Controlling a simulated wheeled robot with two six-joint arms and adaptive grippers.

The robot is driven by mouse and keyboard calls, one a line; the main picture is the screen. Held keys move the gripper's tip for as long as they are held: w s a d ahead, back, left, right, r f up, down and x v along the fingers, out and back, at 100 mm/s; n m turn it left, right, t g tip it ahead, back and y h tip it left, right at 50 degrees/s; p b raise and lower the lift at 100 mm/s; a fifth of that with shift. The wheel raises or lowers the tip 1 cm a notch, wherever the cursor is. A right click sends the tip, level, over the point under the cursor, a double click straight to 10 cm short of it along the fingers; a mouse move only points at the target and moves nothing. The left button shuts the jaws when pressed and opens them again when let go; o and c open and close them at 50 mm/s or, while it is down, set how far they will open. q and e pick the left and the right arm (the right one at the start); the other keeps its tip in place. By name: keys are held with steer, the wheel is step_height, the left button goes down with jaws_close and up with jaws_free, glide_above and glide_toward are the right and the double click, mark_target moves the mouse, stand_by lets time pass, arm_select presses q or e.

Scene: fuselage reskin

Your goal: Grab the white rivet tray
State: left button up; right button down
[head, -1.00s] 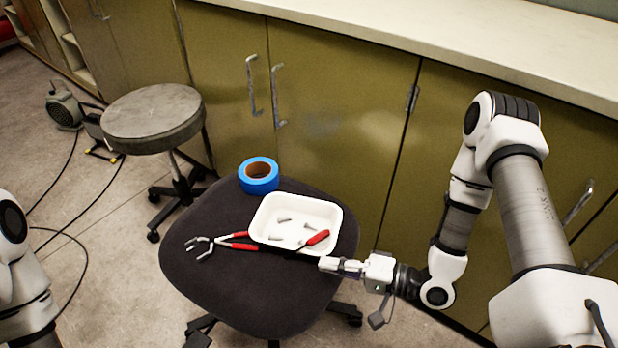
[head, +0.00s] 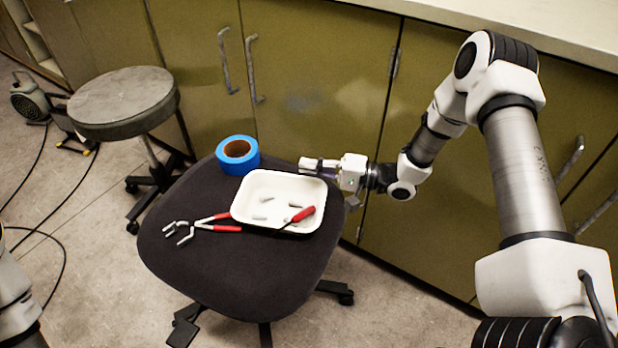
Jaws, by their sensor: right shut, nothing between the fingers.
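The white rivet tray (head: 252,188) sits on the dark seat of a chair. It holds several small grey rivets (head: 266,199) and a red-handled tool (head: 302,214) lying across its near right side. My right gripper (head: 302,163) is shut and empty, just beyond the tray's far right corner, pointing left. I cannot tell whether it touches the tray rim. My left gripper is out of view; only a part of my left arm shows at the left edge.
A blue tape roll (head: 238,155) stands on the chair seat (head: 215,270) behind the tray. Red-handled pliers (head: 200,226) lie left of the tray. A round stool (head: 124,98) stands at the left. Green cabinets (head: 310,70) close off the back.

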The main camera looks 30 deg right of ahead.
steer(key=w, duration=0.1)
steer(key=w+d+b, duration=0.1)
steer(key=w, duration=0.1)
steer(key=shift+w+d+f, duration=0.2)
steer(key=shift+w+f, duration=0.05)
steer(key=shift+w, duration=0.1)
steer(key=f+b, duration=0.1)
steer(key=f, duration=0.1)
steer(key=f+b, duration=0.1)
steer(key=f, duration=0.2)
steer(key=shift+s, duration=0.2)
steer(key=shift+s+a+r+b, duration=0.15)
steer(key=shift+s+b, duration=0.1)
steer(key=shift+b, duration=0.15)
steer(key=shift+s+a+r, duration=0.1)
steer(key=shift+s, duration=0.15)
